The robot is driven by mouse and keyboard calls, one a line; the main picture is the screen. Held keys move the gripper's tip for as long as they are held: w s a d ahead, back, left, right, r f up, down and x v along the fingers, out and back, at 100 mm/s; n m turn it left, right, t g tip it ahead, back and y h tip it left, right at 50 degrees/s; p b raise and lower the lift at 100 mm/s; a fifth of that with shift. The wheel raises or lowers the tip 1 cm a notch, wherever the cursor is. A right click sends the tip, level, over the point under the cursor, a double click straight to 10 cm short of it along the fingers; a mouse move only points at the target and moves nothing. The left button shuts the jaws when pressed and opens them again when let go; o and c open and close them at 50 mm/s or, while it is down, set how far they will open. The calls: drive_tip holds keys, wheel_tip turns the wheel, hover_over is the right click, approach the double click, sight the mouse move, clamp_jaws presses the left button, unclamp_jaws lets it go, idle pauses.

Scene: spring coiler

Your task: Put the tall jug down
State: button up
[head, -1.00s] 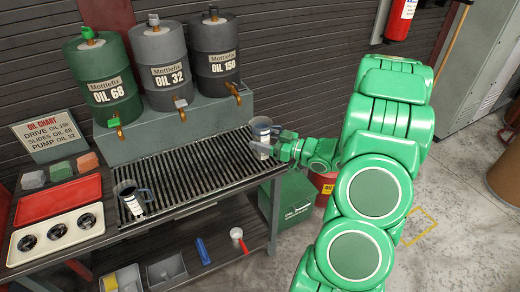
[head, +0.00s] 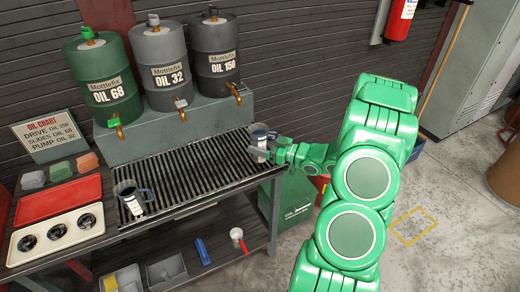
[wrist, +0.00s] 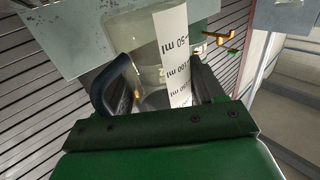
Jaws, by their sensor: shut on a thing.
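The tall jug (head: 259,140) is a clear jug with a white measuring strip and a dark handle. In the head view it is upright at the right end of the slatted grate (head: 185,165), below the OIL 150 drum. My gripper (head: 262,146) is shut on it from the right. In the wrist view the jug (wrist: 150,65) is between the fingers, its ml scale facing me and its dark handle (wrist: 108,85) at the left. I cannot tell whether its base touches the grate.
Another jug (head: 132,197) stands at the grate's left end. Three oil drums (head: 160,65) with taps stand behind the grate. A red tray (head: 60,197) and a white tray with dark cups (head: 40,253) lie at the left. The middle of the grate is clear.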

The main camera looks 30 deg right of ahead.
drive_tip(key=shift+f, duration=1.15)
drive_tip(key=shift+f, duration=0.15)
drive_tip(key=o, duration=1.1)
drive_tip(key=shift+v, duration=1.1)
drive_tip(key=shift+s+d+f, duration=0.2)
drive_tip(key=shift+s+d, duration=0.35)
drive_tip(key=shift+v, duration=4.15)
